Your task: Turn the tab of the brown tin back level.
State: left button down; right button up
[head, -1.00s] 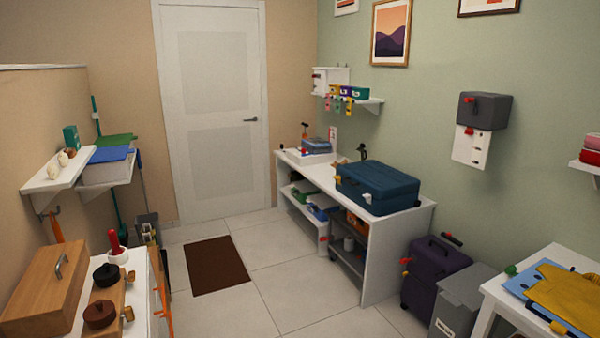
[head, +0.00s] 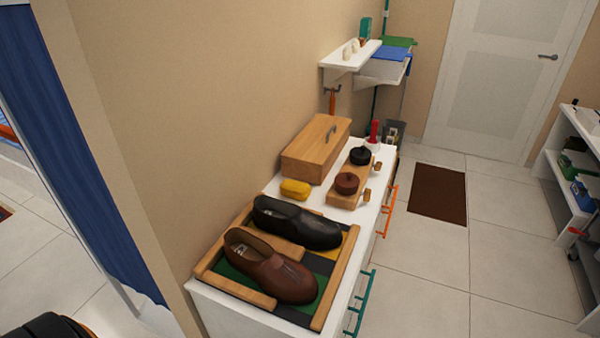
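The brown tin (head: 347,184) is a round, dark reddish-brown tin with a knob-like top. It sits on a wooden block (head: 338,198) on the white cabinet top. A small tan tab (head: 366,195) shows at its right side; it is too small to tell its tilt. A black tin (head: 360,156) sits just behind, with a similar tan tab (head: 378,167). Neither of my grippers is in view.
A wooden box (head: 312,150) and yellow sponge-like piece (head: 295,189) lie left of the tins. A brown shoe (head: 268,268) and black shoe (head: 300,224) lie in a wooden-framed tray nearer. Teal (head: 360,305) and orange (head: 389,212) handles project from the cabinet front.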

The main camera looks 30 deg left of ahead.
aim_at(366, 198)
jog(key=u, duration=0.6)
jog(key=i+l+u, duration=0.1)
jog(key=l, duration=0.25)
jog(key=i+l+u, duration=0.1)
jog(key=i+l, duration=0.15)
jog(key=l, duration=0.15)
